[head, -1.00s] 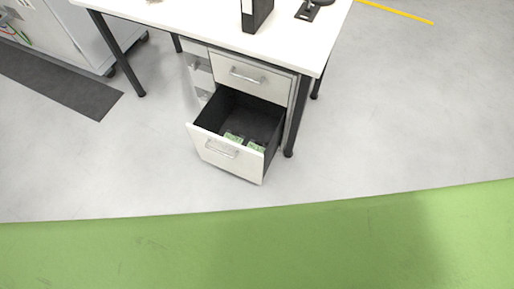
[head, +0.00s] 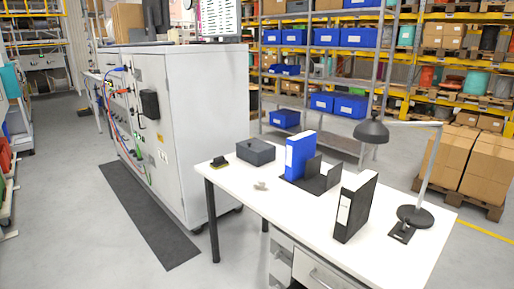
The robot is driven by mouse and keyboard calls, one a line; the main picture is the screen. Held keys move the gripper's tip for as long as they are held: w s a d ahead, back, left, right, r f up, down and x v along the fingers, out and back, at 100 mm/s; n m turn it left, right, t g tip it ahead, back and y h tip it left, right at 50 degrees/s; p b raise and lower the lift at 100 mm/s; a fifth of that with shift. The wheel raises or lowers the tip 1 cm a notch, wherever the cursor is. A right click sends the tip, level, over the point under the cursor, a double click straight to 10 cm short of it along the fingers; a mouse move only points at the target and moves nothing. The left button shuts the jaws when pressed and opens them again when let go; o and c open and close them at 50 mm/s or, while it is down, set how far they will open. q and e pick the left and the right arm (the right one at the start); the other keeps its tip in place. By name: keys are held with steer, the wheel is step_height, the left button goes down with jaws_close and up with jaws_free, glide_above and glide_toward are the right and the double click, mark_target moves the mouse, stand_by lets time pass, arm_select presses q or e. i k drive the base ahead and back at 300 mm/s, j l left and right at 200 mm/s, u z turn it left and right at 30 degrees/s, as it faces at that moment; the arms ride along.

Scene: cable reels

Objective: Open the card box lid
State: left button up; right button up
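A dark grey box (head: 255,153), which looks like the card box, sits at the far left part of the white desk (head: 300,209). Its lid appears shut, with a small detail on top that is too small to make out. Neither of my grippers shows in the head view.
On the desk stand a blue binder (head: 299,156), a black binder (head: 354,207) and a desk lamp (head: 415,214). A small dark item (head: 218,162) lies left of the box. A grey cabinet (head: 185,135) stands left, a dark mat (head: 148,215) before it. Shelves and carton stacks (head: 468,165) stand behind.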

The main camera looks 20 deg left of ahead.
mark_target(254, 145)
steer(key=i+j, duration=0.35)
steer(key=j, duration=0.2)
steer(key=i+j, duration=0.35)
steer(key=j, duration=0.15)
steer(key=i+j, duration=0.35)
steer(key=j, duration=0.2)
steer(key=i+j+u, duration=0.1)
steer(key=i+j, duration=0.25)
steer(key=j, duration=0.2)
steer(key=i+j, duration=0.4)
steer(key=j, duration=0.1)
